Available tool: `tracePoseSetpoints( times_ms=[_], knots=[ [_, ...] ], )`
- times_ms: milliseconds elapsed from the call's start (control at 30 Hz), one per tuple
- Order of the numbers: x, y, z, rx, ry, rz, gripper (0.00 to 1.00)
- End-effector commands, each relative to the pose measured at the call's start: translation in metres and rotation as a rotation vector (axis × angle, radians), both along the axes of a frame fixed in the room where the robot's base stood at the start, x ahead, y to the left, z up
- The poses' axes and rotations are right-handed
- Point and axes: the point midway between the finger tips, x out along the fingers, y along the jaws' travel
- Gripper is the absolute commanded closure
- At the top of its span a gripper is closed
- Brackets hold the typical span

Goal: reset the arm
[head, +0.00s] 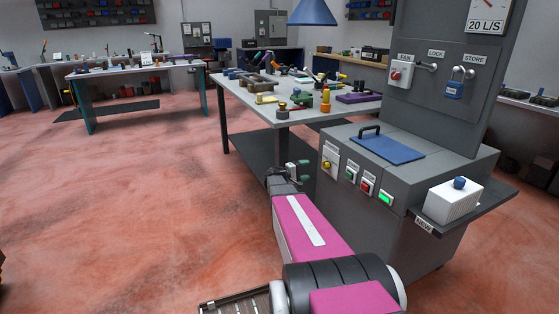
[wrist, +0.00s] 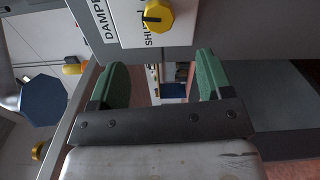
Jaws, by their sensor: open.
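My magenta and grey arm reaches forward from the bottom of the head view. My gripper (head: 299,170) is at its far end, just left of the grey machine cabinet (head: 400,236). In the wrist view my gripper (wrist: 162,80) shows two green fingers spread apart with nothing between them. The cabinet's yellow damper knob (head: 327,164) is close to the fingers in the head view. In the wrist view the knob (wrist: 157,15) sits on its white label plate above the gap, apart from the fingers.
A grey workbench (head: 237,95) with several parts stands behind the gripper. The cabinet front has a green button (head: 350,174), a red button (head: 366,187) and a lit green switch (head: 386,198). A shelf holds a white box (head: 453,203). Red floor left of my arm is clear.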

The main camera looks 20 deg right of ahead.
Motion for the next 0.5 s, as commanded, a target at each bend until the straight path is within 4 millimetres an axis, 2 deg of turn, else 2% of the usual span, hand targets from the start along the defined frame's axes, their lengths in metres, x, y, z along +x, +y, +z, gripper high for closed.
tracePoseSetpoints(
  times_ms=[167, 267, 367, 500],
  knots=[
    [-0.003, 0.002, -0.001, 0.013, -0.001, -0.002, 0.27],
    [-0.014, 0.01, -0.006, 0.066, -0.006, -0.012, 0.27],
    [-0.033, 0.026, -0.016, 0.167, -0.013, -0.028, 0.27],
    [-0.067, 0.061, -0.035, 0.369, -0.024, -0.056, 0.27]
  ],
)
